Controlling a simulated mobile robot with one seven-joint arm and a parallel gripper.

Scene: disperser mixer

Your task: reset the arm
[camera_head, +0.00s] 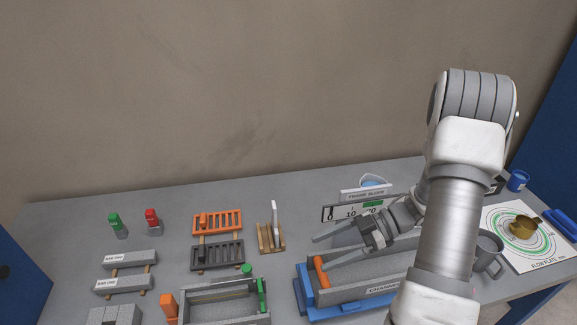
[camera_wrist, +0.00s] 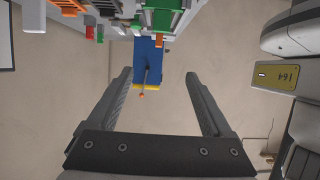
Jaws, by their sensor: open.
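My gripper (camera_head: 322,252) is open, with its two long fingers pointing left above the bench around the blue tray with the grey trough. In the wrist view my gripper (camera_wrist: 158,76) has its fingers spread wide with nothing between them. My arm reaches down from the upper right and hides part of the bench's right side. The orange handle (camera_head: 321,271) on the grey trough (camera_head: 350,274) shows close below the fingers; I cannot tell the exact gap.
The grey bench (camera_head: 75,217) carries orange and dark racks (camera_head: 217,221), red and green bottles (camera_head: 152,218), labelled grey blocks (camera_head: 130,259), a grey mug (camera_head: 488,251) and a flow plate (camera_head: 527,236). A wall stands behind. The bench's back left is mostly clear.

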